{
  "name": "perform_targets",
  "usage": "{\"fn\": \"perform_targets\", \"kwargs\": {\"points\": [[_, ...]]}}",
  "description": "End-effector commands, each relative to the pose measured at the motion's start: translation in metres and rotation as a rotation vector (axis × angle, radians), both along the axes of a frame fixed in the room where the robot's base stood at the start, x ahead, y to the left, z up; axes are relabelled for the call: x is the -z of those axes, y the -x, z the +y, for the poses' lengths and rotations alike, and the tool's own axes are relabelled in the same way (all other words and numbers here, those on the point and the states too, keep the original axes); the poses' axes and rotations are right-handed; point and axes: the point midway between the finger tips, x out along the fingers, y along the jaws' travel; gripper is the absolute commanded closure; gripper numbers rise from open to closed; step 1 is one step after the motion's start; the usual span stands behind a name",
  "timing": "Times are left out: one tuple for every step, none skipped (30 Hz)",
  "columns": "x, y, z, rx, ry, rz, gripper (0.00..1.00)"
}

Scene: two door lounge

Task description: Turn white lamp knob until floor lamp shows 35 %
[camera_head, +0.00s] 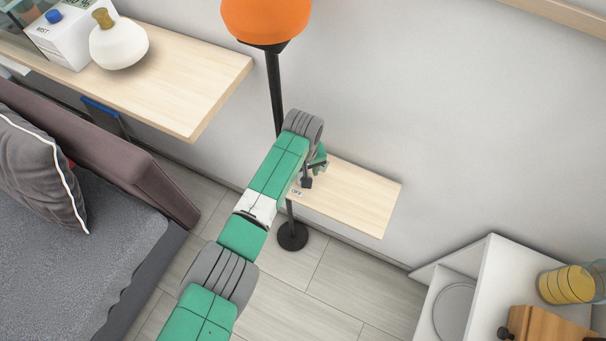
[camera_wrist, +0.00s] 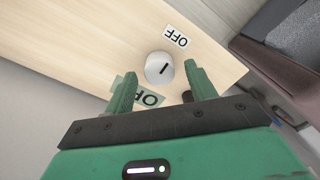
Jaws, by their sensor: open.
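The white knob (camera_wrist: 159,68) is round with a dark pointer line, on a pale wooden shelf (camera_wrist: 100,40). My gripper (camera_wrist: 160,72) is open, its green fingers on either side of the knob near its height; I cannot tell whether they touch it. In the head view my gripper (camera_head: 316,168) is over the shelf (camera_head: 360,198) and the knob is hidden. The floor lamp has an orange shade (camera_head: 265,20) and black pole (camera_head: 274,90). An OFF label (camera_head: 296,191) shows there.
A larger shelf (camera_head: 190,95) at upper left holds a white MIST box (camera_head: 72,38) and a white bottle-like item (camera_head: 119,45). A sofa (camera_head: 90,230) is at left. A white cabinet (camera_head: 480,285) with a yellow jar (camera_head: 568,284) is at lower right. The lamp base (camera_head: 292,236) stands on the floor.

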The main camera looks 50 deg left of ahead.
Motion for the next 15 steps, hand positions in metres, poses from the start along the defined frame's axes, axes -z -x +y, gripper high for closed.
{"fn": "perform_targets", "kwargs": {"points": [[0.0065, 0.0001, -0.0002, 0.001, 0.000, 0.001, 0.44], [0.0086, 0.0000, -0.0002, 0.000, 0.000, 0.001, 0.44], [0.0104, -0.0001, -0.0002, 0.000, 0.000, 0.000, 0.44], [0.0111, -0.0002, -0.0002, 0.000, 0.000, -0.001, 0.44], [0.0115, -0.0003, -0.0003, 0.000, 0.000, -0.001, 0.44], [0.0116, -0.0003, -0.0003, 0.001, 0.000, -0.001, 0.44], [0.0115, -0.0004, -0.0003, 0.001, 0.001, -0.002, 0.44], [0.0113, -0.0004, -0.0003, 0.001, 0.001, -0.002, 0.44], [0.0112, -0.0004, -0.0003, 0.001, 0.000, -0.002, 0.44], [0.0112, -0.0004, -0.0003, 0.001, 0.001, -0.002, 0.44], [0.0112, -0.0004, -0.0003, 0.001, 0.000, -0.002, 0.44], [0.0111, -0.0004, -0.0003, 0.001, 0.000, -0.002, 0.50], [0.0111, -0.0004, -0.0003, 0.001, 0.000, -0.002, 0.56], [0.0111, -0.0004, -0.0003, 0.001, 0.000, -0.001, 0.62], [0.0111, -0.0004, -0.0003, 0.001, 0.000, -0.001, 0.70]]}}
